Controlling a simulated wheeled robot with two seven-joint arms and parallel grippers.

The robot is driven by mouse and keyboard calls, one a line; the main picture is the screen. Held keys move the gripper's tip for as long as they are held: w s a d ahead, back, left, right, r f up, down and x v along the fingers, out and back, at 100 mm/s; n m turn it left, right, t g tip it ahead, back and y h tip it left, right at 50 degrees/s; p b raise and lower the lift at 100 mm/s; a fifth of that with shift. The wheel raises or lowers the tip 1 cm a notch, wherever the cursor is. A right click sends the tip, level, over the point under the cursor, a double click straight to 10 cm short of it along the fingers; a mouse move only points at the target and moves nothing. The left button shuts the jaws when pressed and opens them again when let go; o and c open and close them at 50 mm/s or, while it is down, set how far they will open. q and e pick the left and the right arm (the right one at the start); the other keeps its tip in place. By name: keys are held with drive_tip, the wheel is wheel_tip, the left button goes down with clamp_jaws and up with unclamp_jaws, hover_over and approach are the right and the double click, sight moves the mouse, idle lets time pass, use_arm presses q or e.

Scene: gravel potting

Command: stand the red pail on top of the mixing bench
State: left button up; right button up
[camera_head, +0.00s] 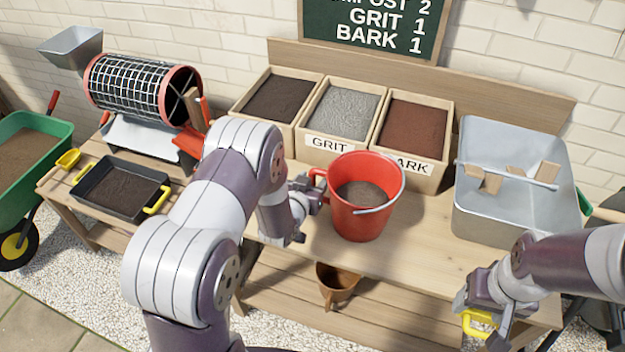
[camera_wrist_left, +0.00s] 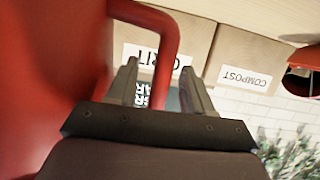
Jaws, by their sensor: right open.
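The red pail (camera_head: 352,215) is upright in the head view, over the top of the wooden mixing bench (camera_head: 420,252), in front of the grit and bark bins. Its base seems to rest on the bench top, though I cannot see a clear gap or contact. Brown-grey material shows inside, and its wire bail hangs at the right. My left gripper (camera_head: 316,188) is at the pail's left side handle. In the left wrist view, the red handle (camera_wrist_left: 168,40) passes between the spread fingers, with room beside it. My right gripper (camera_head: 480,308) is open at the bench's front right.
Three bins stand behind the pail: compost (camera_head: 279,97), grit (camera_head: 345,108) and bark (camera_head: 412,132). A grey metal tub (camera_head: 520,215) stands at the right. A yellow item (camera_head: 478,325) shows by my right gripper. A black tray (camera_head: 120,190) lies at the left.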

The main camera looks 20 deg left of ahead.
use_arm(q)
drive_tip(key=shift+r, duration=0.1)
drive_tip(key=s+r+g, duration=0.3)
drive_tip(key=s+g, duration=0.1)
drive_tip(key=s, duration=0.4)
drive_tip(key=s+r+g+p, duration=0.1)
drive_tip(key=s+r+g, duration=0.3)
drive_tip(key=s, duration=0.4)
drive_tip(key=s+d+r+g+p, duration=0.1)
drive_tip(key=s+r+g, duration=0.2)
drive_tip(key=s, duration=0.6)
drive_tip(key=shift+r+g+y, duration=0.15)
drive_tip(key=shift+g+y, duration=0.25)
drive_tip(key=shift+g, duration=0.4)
drive_tip(key=shift+d, duration=0.1)
